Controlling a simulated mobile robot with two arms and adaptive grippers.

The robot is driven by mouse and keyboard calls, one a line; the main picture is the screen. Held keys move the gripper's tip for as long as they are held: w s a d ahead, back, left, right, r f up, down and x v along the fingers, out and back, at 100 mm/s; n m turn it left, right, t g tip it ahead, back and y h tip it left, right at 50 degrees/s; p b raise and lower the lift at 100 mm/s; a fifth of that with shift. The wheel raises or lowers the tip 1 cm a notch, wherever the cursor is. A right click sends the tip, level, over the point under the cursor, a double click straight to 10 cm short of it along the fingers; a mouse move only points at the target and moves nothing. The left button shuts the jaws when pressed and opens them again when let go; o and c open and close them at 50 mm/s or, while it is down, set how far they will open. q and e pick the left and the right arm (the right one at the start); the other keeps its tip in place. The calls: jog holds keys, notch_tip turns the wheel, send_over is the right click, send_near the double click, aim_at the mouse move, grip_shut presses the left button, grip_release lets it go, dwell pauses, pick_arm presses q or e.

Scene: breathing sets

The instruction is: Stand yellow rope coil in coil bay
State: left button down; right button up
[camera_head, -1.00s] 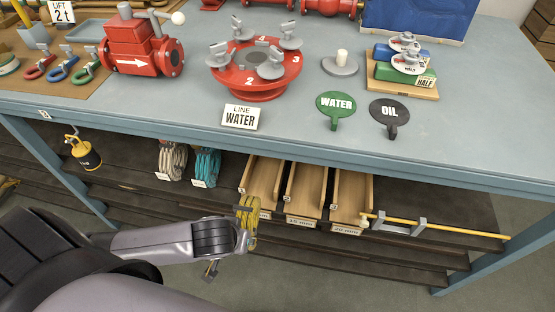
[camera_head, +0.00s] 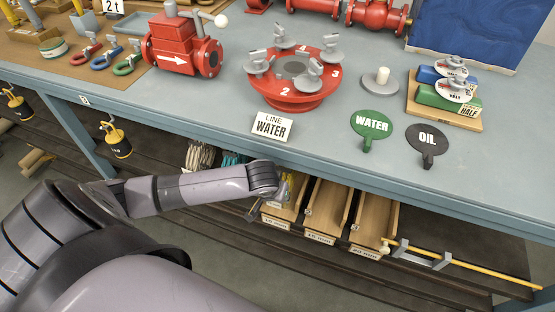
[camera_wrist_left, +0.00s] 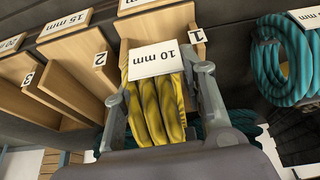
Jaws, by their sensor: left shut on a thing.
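The yellow rope coil (camera_wrist_left: 160,108) is between the fingers of my left gripper (camera_wrist_left: 162,100), which is shut on it. A white "10 mm" tag (camera_wrist_left: 158,60) covers its upper part in the wrist view. The coil bays are wooden troughs on the shelf under the bench: bay 1 (camera_wrist_left: 165,25), bay 2 (camera_wrist_left: 75,52) and bay 3 (camera_head: 375,220). In the head view my left gripper (camera_head: 284,188) is at the front of bay 1, and my wrist hides most of the coil. I cannot tell whether the coil touches the bay. My right gripper is out of view.
A teal rope coil (camera_wrist_left: 285,62) is close to my gripper at the right in the wrist view, with a pale coil (camera_head: 199,155) beside it. The bench edge (camera_head: 330,165) overhangs the shelf. A yellow rod (camera_head: 480,268) lies right of the bays.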

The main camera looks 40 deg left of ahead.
pick_arm(q)
jog(key=shift+w+a, duration=0.1)
jog(key=shift+w, duration=0.4)
jog(key=shift+f, duration=1.7)
pick_arm(e)
jog(key=shift+d+f, duration=0.15)
jog(key=shift+d, duration=0.3)
pick_arm(q)
jog(key=c, duration=1)
grip_release()
jog(key=shift+s+f, duration=0.1)
jog(key=shift+f, duration=0.05)
pick_arm(e)
jog(key=shift+s, duration=0.1)
jog(key=shift+a, duration=0.15)
